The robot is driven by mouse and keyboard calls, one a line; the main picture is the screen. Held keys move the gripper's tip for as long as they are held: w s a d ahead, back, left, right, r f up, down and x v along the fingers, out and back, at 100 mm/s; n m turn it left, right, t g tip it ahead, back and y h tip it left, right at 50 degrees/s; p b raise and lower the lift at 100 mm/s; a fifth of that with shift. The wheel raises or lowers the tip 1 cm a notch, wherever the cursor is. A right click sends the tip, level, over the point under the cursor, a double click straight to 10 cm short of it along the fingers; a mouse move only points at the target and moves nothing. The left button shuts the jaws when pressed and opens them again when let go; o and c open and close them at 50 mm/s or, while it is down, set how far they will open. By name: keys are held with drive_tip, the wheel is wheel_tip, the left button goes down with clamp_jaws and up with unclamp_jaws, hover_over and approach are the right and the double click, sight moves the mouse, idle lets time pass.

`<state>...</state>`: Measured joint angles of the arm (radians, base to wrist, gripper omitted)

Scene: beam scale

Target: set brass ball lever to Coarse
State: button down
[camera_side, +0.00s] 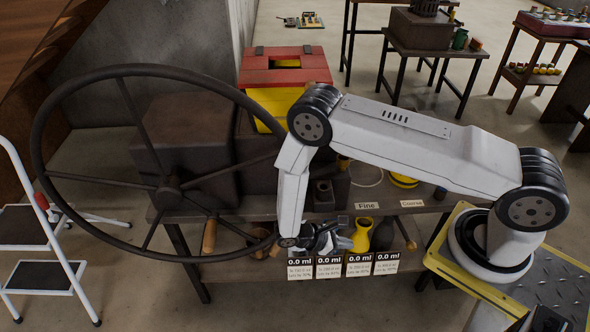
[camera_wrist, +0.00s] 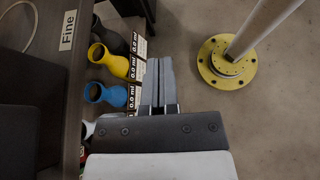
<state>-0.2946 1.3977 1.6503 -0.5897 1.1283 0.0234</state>
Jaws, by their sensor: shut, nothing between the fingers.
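My gripper (camera_side: 325,243) hangs at the front edge of the bench, beside the small bottles. In the wrist view its fingers (camera_wrist: 158,82) are together with nothing between them, over the floor beside the bottles. The "Fine" label (camera_side: 367,205) lies on the bench edge, and it also shows in the wrist view (camera_wrist: 68,30). The "Coarse" label (camera_side: 411,203) lies to its right. I cannot make out the brass ball lever for certain in either view; my arm covers part of the bench behind the labels.
A yellow bottle (camera_side: 362,236) and a dark bottle (camera_side: 383,234) stand near my gripper, with a blue bottle (camera_wrist: 104,93) in the wrist view. "0.0 ml" cards (camera_side: 387,263) hang in front. A large spoked wheel (camera_side: 35,150) stands left. A yellow flange (camera_wrist: 226,68) holds a pole.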

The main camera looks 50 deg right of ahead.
sight(407, 247)
drive_tip(key=s+d+f+n+h, duration=0.2)
drive_tip(key=s+f+n+h, duration=0.1)
drive_tip(key=f, duration=0.4)
drive_tip(key=shift+s+d+f+t+h, duration=0.2)
drive_tip(key=shift+s+d+t+h, duration=0.2)
drive_tip(key=shift+s+h, duration=0.55)
drive_tip(key=shift+x, duration=6.95)
drive_tip(key=s+d, duration=0.4)
drive_tip(key=d, duration=0.2)
drive_tip(key=shift+s, duration=0.4)
drive_tip(key=shift+a+r, duration=0.1)
drive_tip(key=shift+a, duration=0.15)
